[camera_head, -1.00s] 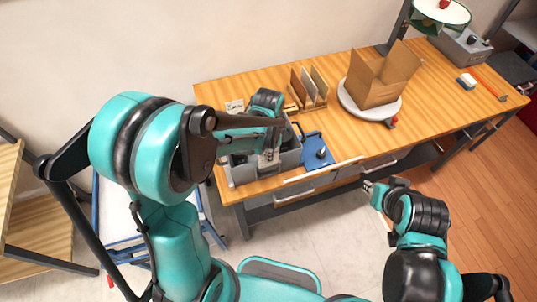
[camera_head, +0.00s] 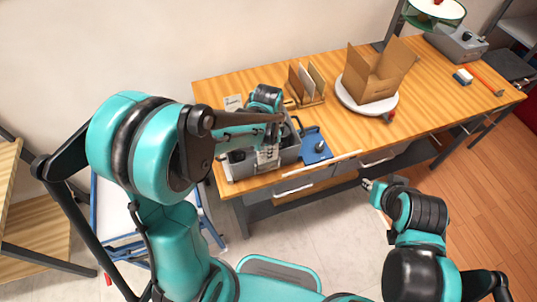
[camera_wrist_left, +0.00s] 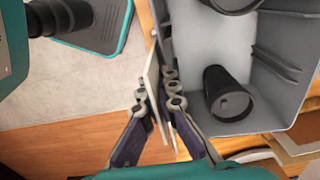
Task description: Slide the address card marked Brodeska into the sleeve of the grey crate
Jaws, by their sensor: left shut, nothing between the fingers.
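The grey crate (camera_head: 289,156) stands at the front left of the workbench, with dark cylindrical things (camera_wrist_left: 229,93) inside. My left gripper (camera_head: 268,157) is at the crate's front wall, partly hidden by my arm in the head view. In the left wrist view its fingers (camera_wrist_left: 161,105) are at the outer face of the crate wall and count as shut and empty. A thin white strip (camera_wrist_left: 154,85) shows edge-on there; I cannot tell whether it is the card or the sleeve. No Brodeska lettering is readable. My right gripper (camera_head: 369,186) hangs in front of the bench; its jaws are too small to judge.
A wooden rack (camera_head: 307,99) with upright cards stands behind the crate. A cardboard box (camera_head: 376,85) sits on a white turntable (camera_head: 351,102). The bench (camera_head: 440,108) has free room at its right front.

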